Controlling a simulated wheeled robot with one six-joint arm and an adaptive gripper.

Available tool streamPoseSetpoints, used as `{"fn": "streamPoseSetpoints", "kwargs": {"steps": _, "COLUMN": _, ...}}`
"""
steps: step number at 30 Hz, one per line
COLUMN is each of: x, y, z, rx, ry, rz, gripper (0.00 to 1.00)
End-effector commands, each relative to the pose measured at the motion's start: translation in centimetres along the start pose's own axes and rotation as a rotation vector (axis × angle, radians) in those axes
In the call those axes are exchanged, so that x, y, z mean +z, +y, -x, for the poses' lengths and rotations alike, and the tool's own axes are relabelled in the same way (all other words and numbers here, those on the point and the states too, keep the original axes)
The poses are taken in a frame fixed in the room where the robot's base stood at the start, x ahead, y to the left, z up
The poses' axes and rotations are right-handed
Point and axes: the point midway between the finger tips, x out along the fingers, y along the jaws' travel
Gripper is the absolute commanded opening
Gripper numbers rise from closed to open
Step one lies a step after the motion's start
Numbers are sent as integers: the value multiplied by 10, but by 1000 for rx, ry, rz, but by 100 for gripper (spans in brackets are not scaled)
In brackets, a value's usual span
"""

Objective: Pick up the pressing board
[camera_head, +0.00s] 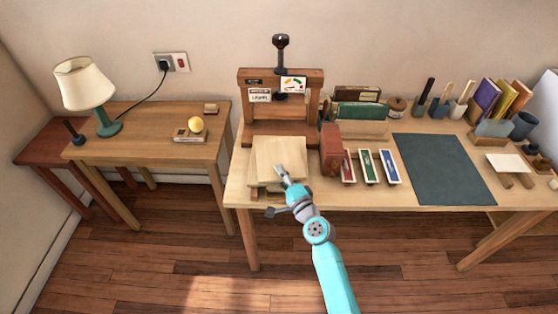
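A pale wooden pressing board (267,155) lies flat near the left front of the right-hand worktable (240,190). It looks like the top of a small stack, with more wood showing under its front edge. My gripper (281,169) is over the right front part of the board and hides a little of it. I cannot tell whether it touches the board. The fingers are too small to show whether they are open or shut.
A wooden book press (279,78) stands behind the board. A reddish-brown block (331,150) and several narrow boxes stand to its right. A dark mat (443,168) lies farther right. A left table (160,150) holds a lamp (88,92).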

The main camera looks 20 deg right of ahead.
Motion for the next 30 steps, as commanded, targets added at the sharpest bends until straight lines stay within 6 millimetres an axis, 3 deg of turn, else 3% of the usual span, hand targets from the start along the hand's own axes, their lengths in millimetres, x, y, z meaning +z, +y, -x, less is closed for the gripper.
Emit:
{"fn": "streamPoseSetpoints", "kwargs": {"steps": 9, "x": 0, "y": 0, "z": -6, "rx": 1, "ry": 0, "rz": -1, "gripper": 23}}
{"fn": "streamPoseSetpoints", "kwargs": {"steps": 12, "x": 0, "y": 0, "z": -6, "rx": 1, "ry": 0, "rz": -1, "gripper": 0}}
{"fn": "streamPoseSetpoints", "kwargs": {"steps": 30, "x": 0, "y": -7, "z": -6, "rx": -2, "ry": -1, "rz": 0, "gripper": 0}}
